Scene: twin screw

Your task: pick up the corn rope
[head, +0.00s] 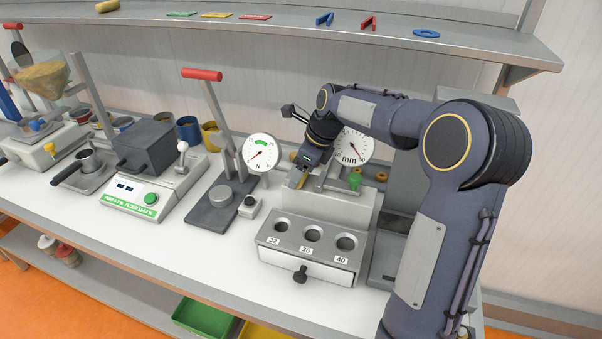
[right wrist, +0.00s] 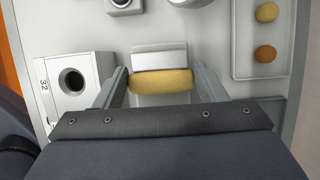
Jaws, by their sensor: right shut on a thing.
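The corn rope (right wrist: 162,81) is a short, thick yellow roll. In the right wrist view it lies crosswise between the two fingers of my right gripper (right wrist: 160,84), which is shut on it with a finger at each end. In the head view my right gripper (head: 301,177) points down behind the block with three holes, and a small yellow piece of the rope (head: 301,182) shows at its fingertips. The fingers hide the rope's ends. My left gripper is in neither view.
The block with holes (head: 311,251) marked 32, 36 and 40 stands in front of the gripper. Dial gauges (head: 261,152) stand close by. A tray (right wrist: 238,74) with a yellow and a brown piece is at the right in the wrist view.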

